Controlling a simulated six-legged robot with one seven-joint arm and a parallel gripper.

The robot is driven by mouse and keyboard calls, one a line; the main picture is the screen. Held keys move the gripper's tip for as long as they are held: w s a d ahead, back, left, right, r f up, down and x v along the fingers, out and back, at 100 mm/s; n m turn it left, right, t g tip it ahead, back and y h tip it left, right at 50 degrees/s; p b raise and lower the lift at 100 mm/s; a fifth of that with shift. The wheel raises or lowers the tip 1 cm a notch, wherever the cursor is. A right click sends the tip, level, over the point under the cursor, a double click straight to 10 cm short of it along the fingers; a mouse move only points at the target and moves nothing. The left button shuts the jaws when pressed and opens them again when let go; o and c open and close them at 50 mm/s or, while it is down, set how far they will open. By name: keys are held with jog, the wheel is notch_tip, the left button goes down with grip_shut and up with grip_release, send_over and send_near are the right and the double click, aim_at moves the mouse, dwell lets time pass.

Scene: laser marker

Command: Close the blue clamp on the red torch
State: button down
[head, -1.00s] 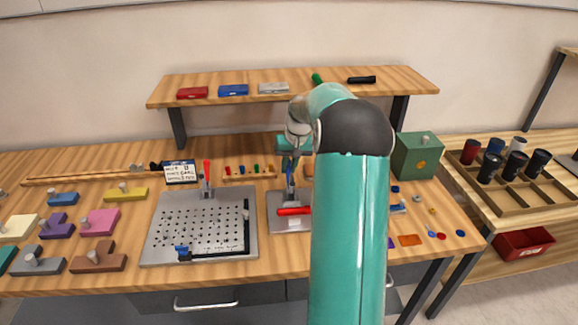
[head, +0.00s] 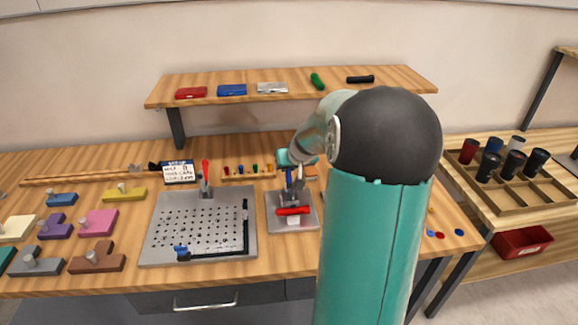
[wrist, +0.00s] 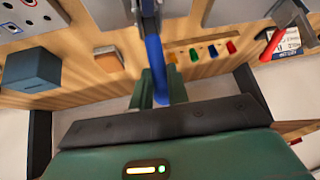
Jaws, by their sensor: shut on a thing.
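The red torch (head: 293,211) lies crosswise on a small metal plate (head: 273,226) near the middle of the bench. The blue clamp (head: 289,181) stands just behind it, its blue handle upright. In the wrist view the long blue handle (wrist: 155,62) runs down between my green fingers. My gripper (wrist: 158,88) is shut on this handle. In the head view my gripper (head: 298,165) is partly hidden by my own arm, at the top of the clamp. Whether the clamp touches the torch cannot be told.
A perforated plate (head: 200,255) with a red-handled clamp (head: 205,172) is to the left. A small rack of coloured pegs (head: 248,170) stands behind. A shelf (head: 290,92) spans the back. My arm covers the bench to the right of the torch.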

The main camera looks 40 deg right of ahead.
jog(key=shift+r, duration=0.1)
jog(key=c, duration=1.3)
grip_release()
jog(key=shift+c, duration=0.2)
jog(key=v, duration=1.3)
jog(key=shift+s+r, duration=0.2)
jog(key=shift+s, duration=0.15)
